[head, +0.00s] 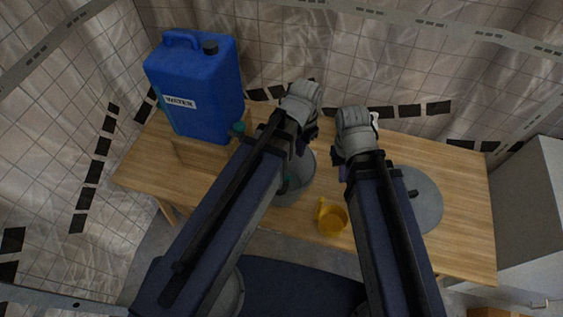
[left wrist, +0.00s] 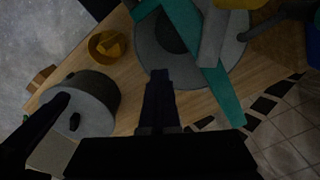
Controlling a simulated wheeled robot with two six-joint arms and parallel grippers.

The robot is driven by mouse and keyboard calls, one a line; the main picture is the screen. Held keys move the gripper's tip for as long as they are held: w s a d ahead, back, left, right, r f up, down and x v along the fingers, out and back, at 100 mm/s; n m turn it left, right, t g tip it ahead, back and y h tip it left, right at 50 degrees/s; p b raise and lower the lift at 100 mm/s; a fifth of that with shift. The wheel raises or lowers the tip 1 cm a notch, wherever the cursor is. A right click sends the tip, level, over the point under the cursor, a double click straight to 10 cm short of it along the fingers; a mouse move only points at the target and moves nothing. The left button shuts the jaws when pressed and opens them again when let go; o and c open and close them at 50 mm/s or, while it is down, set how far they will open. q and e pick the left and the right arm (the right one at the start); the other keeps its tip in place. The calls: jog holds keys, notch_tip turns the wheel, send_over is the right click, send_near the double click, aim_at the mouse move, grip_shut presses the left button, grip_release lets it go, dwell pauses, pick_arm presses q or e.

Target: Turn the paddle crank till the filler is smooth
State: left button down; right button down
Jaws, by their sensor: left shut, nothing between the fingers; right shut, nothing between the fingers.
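The grey round tub (head: 299,183) stands on the table, partly hidden by my left arm. In the left wrist view a teal bar (left wrist: 224,105) lies across the tub (left wrist: 148,62), with a grey crank-like arm (left wrist: 212,38) above it. The filler's surface cannot be made out. My left gripper (head: 303,98) is beyond the tub in the head view; in its wrist view the fingers (left wrist: 157,78) are shut and empty, in front of the tub's rim. I cannot tell whether they touch anything. My right gripper (head: 355,128) is shut and empty, right of the tub.
A blue water can (head: 205,95) stands on a wooden block (head: 195,150) at the back left. A yellow cup (head: 333,219) is near the front edge. A grey lidded pot (head: 424,198) is to the right, partly behind my right arm. A grey cabinet (head: 530,215) stands beyond the table's right end.

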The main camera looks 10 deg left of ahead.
pick_arm(q)
jog(key=shift+w+a, duration=4.25)
jog(key=shift+a, duration=0.2)
jog(key=shift+s+a, duration=1.75)
jog(key=shift+s, duration=2.7)
jog(key=d, duration=1.3)
jog(key=w+a, duration=0.9)
jog(key=shift+a, duration=0.2)
jog(key=c, duration=1.5)
grip_release()
jog(key=shift+c, duration=0.2)
